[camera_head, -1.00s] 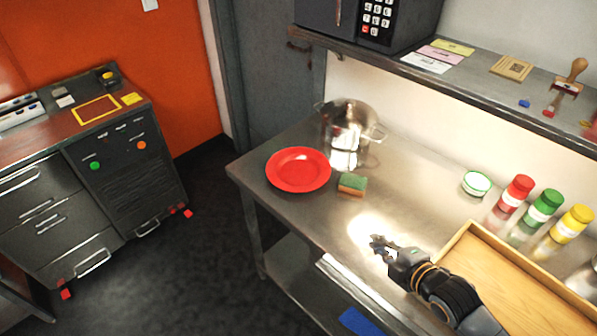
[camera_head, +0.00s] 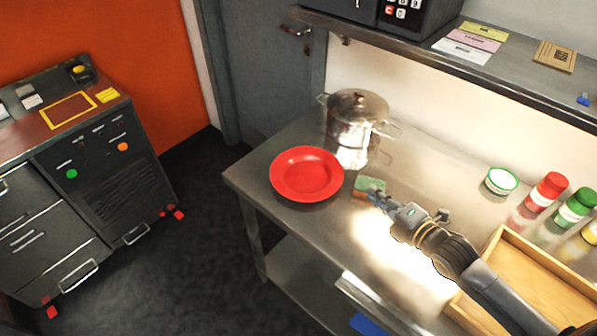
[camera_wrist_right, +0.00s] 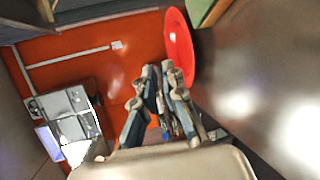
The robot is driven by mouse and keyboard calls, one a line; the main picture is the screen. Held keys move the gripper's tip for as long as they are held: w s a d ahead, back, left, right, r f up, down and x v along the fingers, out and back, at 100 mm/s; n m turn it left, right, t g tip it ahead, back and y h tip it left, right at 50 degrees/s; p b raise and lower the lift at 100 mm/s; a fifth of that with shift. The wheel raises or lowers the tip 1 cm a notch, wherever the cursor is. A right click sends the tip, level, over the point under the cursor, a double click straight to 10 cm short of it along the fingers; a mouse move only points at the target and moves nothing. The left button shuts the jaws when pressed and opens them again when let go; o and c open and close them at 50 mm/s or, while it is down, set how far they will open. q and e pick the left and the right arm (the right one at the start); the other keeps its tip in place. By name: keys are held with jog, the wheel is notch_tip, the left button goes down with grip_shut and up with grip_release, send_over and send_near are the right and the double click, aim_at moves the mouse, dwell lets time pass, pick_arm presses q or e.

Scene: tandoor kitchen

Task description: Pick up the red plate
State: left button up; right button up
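The red plate (camera_head: 307,174) lies flat near the left end of the steel counter in the head view, unobstructed. In the right wrist view the red plate (camera_wrist_right: 179,48) shows edge-on at top centre, just beyond the fingers. My right gripper (camera_head: 373,196) is over the counter to the right of the plate, apart from it, beside the sponge. In the right wrist view the fingers of my right gripper (camera_wrist_right: 160,72) converge with their tips close together and nothing visible between them; it looks shut and empty. My left gripper is not in view.
A green and brown sponge (camera_head: 369,187) lies right of the plate. A lidded steel pot (camera_head: 357,118) stands behind it. A wooden tray (camera_head: 530,276), a small white-green bowl (camera_head: 501,181) and several bottles are to the right. A shelf (camera_head: 480,80) overhangs the back. The counter's front left edge is near the plate.

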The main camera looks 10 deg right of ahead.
notch_tip(320, 180, down, 6)
jog(key=b, duration=0.5)
jog(key=shift+f+b, duration=0.2)
jog(key=shift+b, duration=0.1)
jog(key=shift+w, duration=0.15)
jog(key=shift+w+a, duration=0.1)
jog(key=shift+w, duration=0.15)
send_near(339, 183)
jog(key=p+x, duration=0.1)
jog(key=x, duration=0.2)
jog(key=shift+w+f, duration=0.1)
jog(key=shift+w, duration=0.05)
jog(key=shift+w+a+f, duration=0.1)
jog(key=shift+w+a, duration=0.1)
jog(key=shift+w, duration=0.25)
jog(key=shift+w+a, duration=0.1)
jog(key=shift+w, duration=0.1)
jog(key=p+x, duration=0.1)
jog(key=x, duration=0.4)
jog(key=shift+s, duration=0.1)
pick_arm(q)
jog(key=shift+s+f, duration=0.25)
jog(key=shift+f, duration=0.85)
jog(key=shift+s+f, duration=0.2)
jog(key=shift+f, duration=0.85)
pick_arm(e)
grip_shut()
